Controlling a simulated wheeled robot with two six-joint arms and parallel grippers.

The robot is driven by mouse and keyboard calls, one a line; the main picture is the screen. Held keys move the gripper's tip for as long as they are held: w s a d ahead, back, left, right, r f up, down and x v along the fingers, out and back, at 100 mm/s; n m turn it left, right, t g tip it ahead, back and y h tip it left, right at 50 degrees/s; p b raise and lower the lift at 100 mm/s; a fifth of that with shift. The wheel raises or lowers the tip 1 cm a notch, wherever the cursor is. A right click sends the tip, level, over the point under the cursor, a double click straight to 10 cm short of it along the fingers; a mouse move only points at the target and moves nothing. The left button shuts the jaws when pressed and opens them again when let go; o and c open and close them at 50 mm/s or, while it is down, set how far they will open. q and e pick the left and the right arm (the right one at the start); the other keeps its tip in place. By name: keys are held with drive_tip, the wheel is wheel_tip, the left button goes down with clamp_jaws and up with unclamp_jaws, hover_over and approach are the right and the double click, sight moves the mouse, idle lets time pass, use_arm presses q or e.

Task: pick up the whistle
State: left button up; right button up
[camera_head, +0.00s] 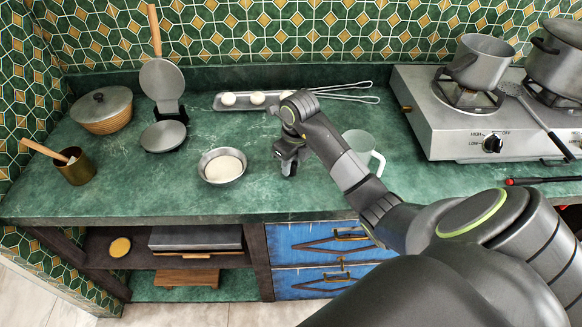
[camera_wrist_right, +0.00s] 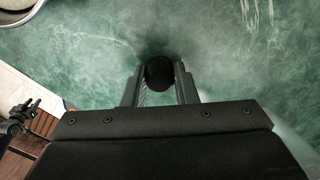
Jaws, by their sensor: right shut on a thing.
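My right gripper (camera_head: 289,165) is low over the green counter, between the metal bowl and the glass cup. In the right wrist view, its fingers (camera_wrist_right: 160,88) are shut on a small black, round-topped thing, which I take to be the whistle (camera_wrist_right: 160,72). The gripper hides it in the head view. I cannot tell whether it still touches the counter. A small dark gripper, likely my left one (camera_wrist_right: 22,115), shows at the left edge of the wrist view, too small to read its jaws.
A metal bowl of white contents (camera_head: 222,167) stands left of the right gripper, and a glass cup (camera_head: 372,148) right of it. A tray with white balls (camera_head: 243,102) lies behind. The gas hotplate (camera_head: 435,120) with pots is at right. The front counter strip is clear.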

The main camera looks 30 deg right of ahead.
drive_tip(key=shift+r, duration=0.1)
drive_tip(key=shift+r, duration=0.55)
wheel_tip(320, 180, up, 9)
drive_tip(key=p, duration=0.7)
drive_tip(key=shift+p, duration=0.3)
